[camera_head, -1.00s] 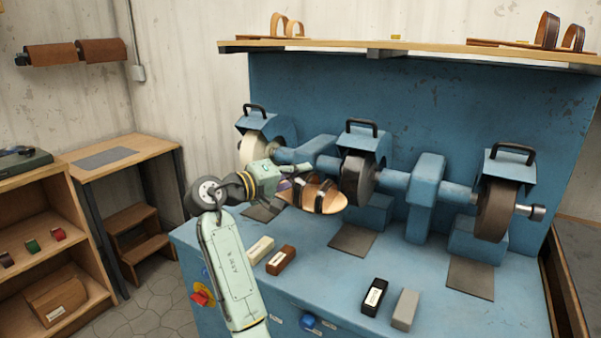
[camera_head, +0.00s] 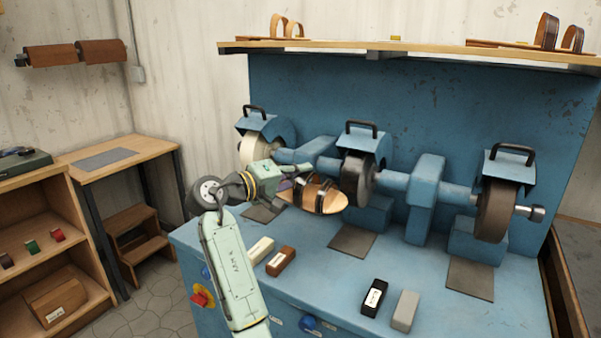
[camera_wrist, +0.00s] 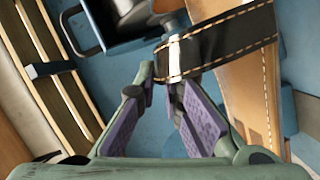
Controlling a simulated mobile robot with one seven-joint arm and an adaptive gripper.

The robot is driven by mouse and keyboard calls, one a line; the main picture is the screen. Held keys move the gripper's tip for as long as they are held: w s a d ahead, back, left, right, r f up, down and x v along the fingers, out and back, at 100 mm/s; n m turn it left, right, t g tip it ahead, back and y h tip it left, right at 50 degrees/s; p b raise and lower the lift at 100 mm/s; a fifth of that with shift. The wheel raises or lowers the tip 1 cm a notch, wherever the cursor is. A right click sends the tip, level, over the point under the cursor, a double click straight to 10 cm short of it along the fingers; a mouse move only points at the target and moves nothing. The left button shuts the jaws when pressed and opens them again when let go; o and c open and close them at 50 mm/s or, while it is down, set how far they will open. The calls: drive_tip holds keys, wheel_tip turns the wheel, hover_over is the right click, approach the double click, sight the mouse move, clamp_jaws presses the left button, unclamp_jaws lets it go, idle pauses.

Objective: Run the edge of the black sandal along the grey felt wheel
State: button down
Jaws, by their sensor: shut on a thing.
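The black sandal (camera_head: 333,200), a tan sole with dark straps, is held by my gripper (camera_head: 289,184) at its left end. In the wrist view, a black strap with light stitching (camera_wrist: 222,46) crosses the tan sole, and my gripper's purple-padded fingers (camera_wrist: 172,95) are shut at the strap's near end. The dark grey wheel (camera_head: 358,176), in the middle of the machine, is just right of and behind the sandal's tip. The sandal overlaps its lower left in the head view; I cannot tell whether they touch.
A cream wheel (camera_head: 253,148) is at left and a brown wheel (camera_head: 495,209) at right on the blue machine. Pale (camera_head: 261,250), brown (camera_head: 281,261), black (camera_head: 375,297) and grey (camera_head: 405,310) blocks lie on the bench front. A wooden shelf (camera_head: 400,49) hangs above.

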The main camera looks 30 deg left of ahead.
drive_tip(key=shift+s, duration=0.15)
idle(0.4)
drive_tip(key=shift+s+f, duration=0.15)
drive_tip(key=shift+s, duration=0.5)
drive_tip(key=shift+s+a+f+b, duration=0.15)
drive_tip(key=shift+s+f, duration=0.1)
drive_tip(key=shift+s, duration=0.7)
drive_tip(key=shift+s+d+f+b, duration=0.1)
drive_tip(key=shift+s+f, duration=0.15)
drive_tip(key=shift+s, duration=0.75)
drive_tip(key=shift+s+a+f+b, duration=0.15)
drive_tip(key=shift+s+f, duration=0.1)
drive_tip(key=shift+s, duration=0.7)
